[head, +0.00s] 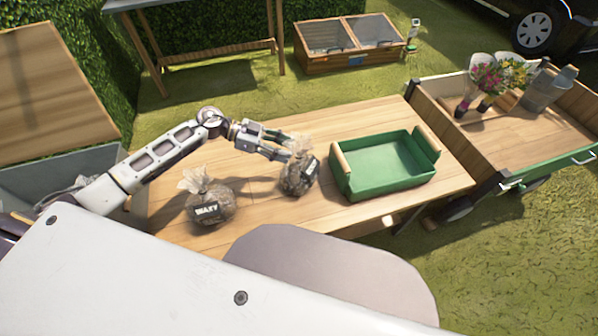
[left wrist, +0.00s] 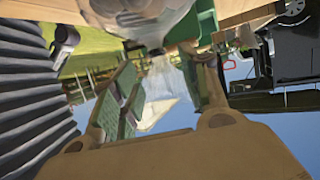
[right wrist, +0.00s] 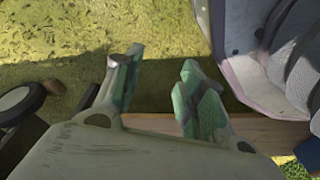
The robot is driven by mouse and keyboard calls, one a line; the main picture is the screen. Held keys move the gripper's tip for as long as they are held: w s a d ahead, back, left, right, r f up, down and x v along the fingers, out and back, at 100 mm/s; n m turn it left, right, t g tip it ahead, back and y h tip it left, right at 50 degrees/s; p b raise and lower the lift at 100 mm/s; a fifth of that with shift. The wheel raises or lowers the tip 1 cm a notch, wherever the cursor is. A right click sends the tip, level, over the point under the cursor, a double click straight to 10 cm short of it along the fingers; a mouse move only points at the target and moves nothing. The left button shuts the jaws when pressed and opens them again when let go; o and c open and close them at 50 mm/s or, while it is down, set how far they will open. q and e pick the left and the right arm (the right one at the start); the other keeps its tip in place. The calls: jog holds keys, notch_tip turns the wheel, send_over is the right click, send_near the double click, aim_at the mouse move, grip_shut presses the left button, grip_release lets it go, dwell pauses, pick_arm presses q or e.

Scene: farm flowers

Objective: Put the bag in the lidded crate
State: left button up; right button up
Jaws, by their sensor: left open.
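A clear bag with dark contents (head: 298,178) stands on the wooden table, just left of the green tray. My left gripper (head: 283,146) is open at its gathered top. In the left wrist view the clear bag top (left wrist: 158,88) lies between the spread fingers (left wrist: 162,62). A second, similar bag with a dark label (head: 209,203) stands further left on the table. A grey container (head: 75,165) with a raised wooden panel (head: 50,90) behind it is at the left; its inside is mostly hidden. My right gripper (right wrist: 160,62) is open and empty above grass.
A green tray with wooden handles (head: 385,168) sits empty on the table (head: 348,213). A wooden cart (head: 480,150) with flowers and a metal can stands right. A glass-topped wooden box (head: 348,46) is on the grass behind.

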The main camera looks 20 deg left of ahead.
aim_at(299, 153)
jog(key=shift+s+f, duration=0.2)
jog(key=shift+s, duration=0.25)
pick_arm(q)
jog(key=shift+d, duration=0.1)
jog(key=shift+w+d+f, duration=0.15)
jog(key=shift+d+f, duration=0.05)
jog(key=shift+d, duration=0.35)
jog(key=shift+b+x, duration=0.4)
jog(key=shift+x, duration=0.8)
jog(key=shift+d+f, duration=0.1)
jog(key=shift+d, duration=0.2)
jog(key=shift+w+d+f, duration=0.15)
jog(key=shift+d, duration=0.15)
pick_arm(e)
jog(key=shift+w+a+r, duration=0.2)
jog(key=shift+w+r, duration=0.25)
jog(key=shift+r, duration=0.15)
jog(key=shift+w+a+r, duration=0.15)
jog(key=shift+w+r, duration=0.25)
jog(key=shift+r, duration=0.2)
pick_arm(q)
jog(key=shift+c, duration=0.4)
